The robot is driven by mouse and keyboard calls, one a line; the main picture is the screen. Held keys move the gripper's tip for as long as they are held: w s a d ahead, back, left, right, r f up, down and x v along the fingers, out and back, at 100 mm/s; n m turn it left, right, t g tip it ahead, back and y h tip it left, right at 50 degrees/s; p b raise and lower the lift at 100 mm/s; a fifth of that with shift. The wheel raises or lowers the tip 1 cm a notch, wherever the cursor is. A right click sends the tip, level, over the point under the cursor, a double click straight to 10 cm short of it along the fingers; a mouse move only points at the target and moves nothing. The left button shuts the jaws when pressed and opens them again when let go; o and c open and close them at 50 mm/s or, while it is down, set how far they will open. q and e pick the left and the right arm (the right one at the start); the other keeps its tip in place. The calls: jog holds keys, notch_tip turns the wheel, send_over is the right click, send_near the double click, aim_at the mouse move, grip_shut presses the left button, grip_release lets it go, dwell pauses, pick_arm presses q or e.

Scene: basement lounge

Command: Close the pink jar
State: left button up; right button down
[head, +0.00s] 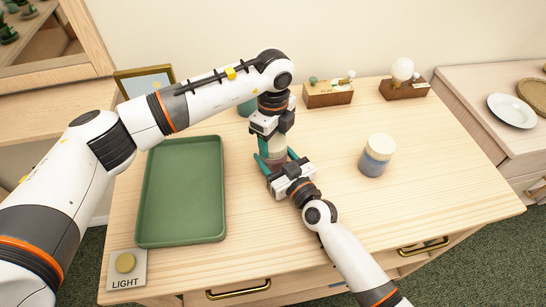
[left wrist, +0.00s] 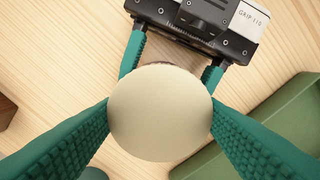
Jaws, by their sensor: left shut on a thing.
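The pink jar (head: 274,158) stands upright on the table, largely hidden by my grippers. Its round cream lid (left wrist: 160,113) fills the middle of the left wrist view. My left gripper (head: 272,141) points straight down from above, shut on the lid, one teal finger on each side. My right gripper (head: 277,164) comes in from the front; its teal fingers lie on both sides of the jar body, below the lid, and appear closed on it. It also shows at the top of the left wrist view (left wrist: 172,72). I cannot tell whether the lid is fully seated.
A blue and cream jar (head: 377,156) stands to the right. A green tray (head: 145,205) lies left, with a LIGHT button (head: 126,264) at the front corner. A teal thing (head: 247,107) is partly hidden behind my left arm. Wooden blocks with small items (head: 328,95) stand at the back.

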pick_arm(q)
jog(key=m, duration=0.4)
jog(key=shift+m, duration=0.3)
jog(key=m, duration=0.3)
jog(key=shift+m, duration=0.4)
jog(key=m, duration=1.7)
jog(key=shift+m, duration=0.4)
jog(key=m, duration=0.9)
jog(key=shift+f, duration=0.1)
jog(key=o, duration=1.2)
